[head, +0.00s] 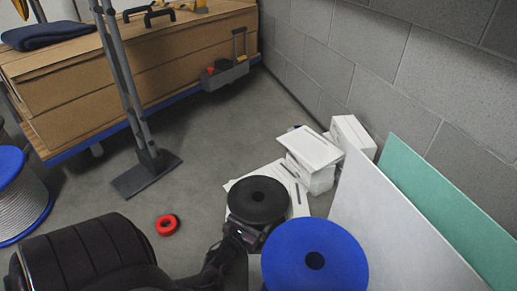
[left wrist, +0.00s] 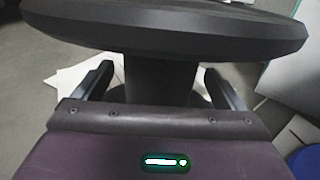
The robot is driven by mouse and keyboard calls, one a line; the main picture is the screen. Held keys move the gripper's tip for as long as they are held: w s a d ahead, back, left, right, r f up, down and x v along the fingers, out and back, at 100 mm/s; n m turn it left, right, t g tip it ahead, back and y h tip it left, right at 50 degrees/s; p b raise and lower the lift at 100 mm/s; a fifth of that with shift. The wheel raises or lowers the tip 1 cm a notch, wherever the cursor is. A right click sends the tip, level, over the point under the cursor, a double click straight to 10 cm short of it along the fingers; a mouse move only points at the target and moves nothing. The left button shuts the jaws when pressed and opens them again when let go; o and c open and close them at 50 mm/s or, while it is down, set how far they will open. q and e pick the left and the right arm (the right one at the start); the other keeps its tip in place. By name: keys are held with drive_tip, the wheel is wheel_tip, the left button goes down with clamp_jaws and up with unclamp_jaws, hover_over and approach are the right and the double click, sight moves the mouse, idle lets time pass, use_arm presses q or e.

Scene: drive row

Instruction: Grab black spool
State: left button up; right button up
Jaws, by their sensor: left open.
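The black spool (head: 258,199) stands on the floor side in the lower middle of the head view, with a round flange and a centre hole on top. In the left wrist view its wide flange (left wrist: 165,30) spans the top, and its narrower core (left wrist: 160,82) runs down below it. My left gripper (head: 240,234) is at the near side of the spool. In the left wrist view the left gripper's two fingers (left wrist: 158,85) are open, one on each side of the core, below the flange. Gaps show beside the core. My right gripper is not seen.
A blue spool (head: 315,258) stands close in front, right of the black one. White boxes (head: 312,158), white sheets and leaning white and green panels (head: 440,200) are at the right by the block wall. A red roll (head: 167,225) lies on open floor to the left.

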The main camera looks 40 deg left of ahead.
use_arm(q)
drive_tip(key=shift+w+a+f, duration=0.15)
drive_tip(key=shift+w+f, duration=0.05)
drive_tip(key=shift+w, duration=0.45)
drive_tip(key=shift+w+r, duration=0.2)
drive_tip(key=shift+w, duration=0.1)
drive_tip(key=c, duration=1.2)
drive_tip(key=shift+c, duration=0.8)
drive_tip(key=shift+r, duration=0.1)
